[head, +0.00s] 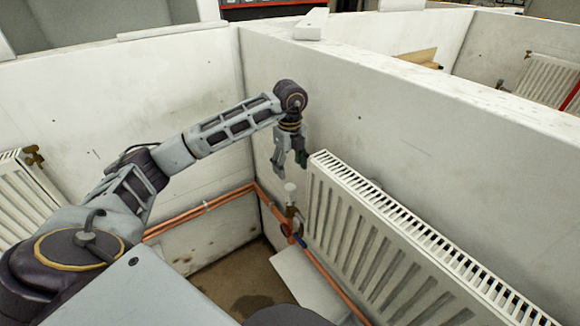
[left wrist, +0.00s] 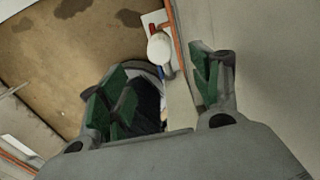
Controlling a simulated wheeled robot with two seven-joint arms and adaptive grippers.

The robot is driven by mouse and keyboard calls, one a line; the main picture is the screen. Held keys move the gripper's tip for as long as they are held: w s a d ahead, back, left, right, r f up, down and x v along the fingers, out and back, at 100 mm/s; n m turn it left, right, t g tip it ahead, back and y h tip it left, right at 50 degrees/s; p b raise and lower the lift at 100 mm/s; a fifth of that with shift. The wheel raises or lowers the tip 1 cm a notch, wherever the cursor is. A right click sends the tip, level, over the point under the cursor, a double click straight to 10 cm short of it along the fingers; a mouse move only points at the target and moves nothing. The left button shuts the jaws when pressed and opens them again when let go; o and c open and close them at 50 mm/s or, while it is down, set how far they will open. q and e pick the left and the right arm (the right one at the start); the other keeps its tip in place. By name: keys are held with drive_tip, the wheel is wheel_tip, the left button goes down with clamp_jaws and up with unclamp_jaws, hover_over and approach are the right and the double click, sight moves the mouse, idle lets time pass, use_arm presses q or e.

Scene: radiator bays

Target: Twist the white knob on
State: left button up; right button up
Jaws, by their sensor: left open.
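The white knob (head: 290,188) sits on top of a brass valve (head: 291,212) at the left end of the white radiator (head: 385,235). My left gripper (head: 290,168) is open and empty, pointing down just above the knob in the head view. In the left wrist view the knob (left wrist: 160,47) shows beyond the gap between the green-padded fingers of my left gripper (left wrist: 160,88), apart from them. Whether the knob is turned cannot be told. My right gripper is not in view.
Copper pipes (head: 205,207) run along the low wall and under the radiator. White bay walls (head: 400,120) stand close behind the gripper. A white block (head: 310,24) rests on the wall top. Another radiator (head: 22,200) is at the left.

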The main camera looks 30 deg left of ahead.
sight(290, 195)
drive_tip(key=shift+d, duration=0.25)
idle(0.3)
use_arm(q)
drive_tip(key=shift+f, duration=1.15)
wheel_tip(290, 195, down, 10)
drive_tip(key=shift+r+p, duration=0.1)
drive_tip(key=shift+p, duration=0.45)
drive_tip(key=shift+f, duration=0.8)
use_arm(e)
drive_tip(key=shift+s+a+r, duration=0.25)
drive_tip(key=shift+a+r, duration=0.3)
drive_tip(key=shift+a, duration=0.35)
use_arm(q)
drive_tip(key=c, duration=1.2)
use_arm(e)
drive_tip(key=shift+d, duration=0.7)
use_arm(q)
drive_tip(key=shift+f, duration=0.1)
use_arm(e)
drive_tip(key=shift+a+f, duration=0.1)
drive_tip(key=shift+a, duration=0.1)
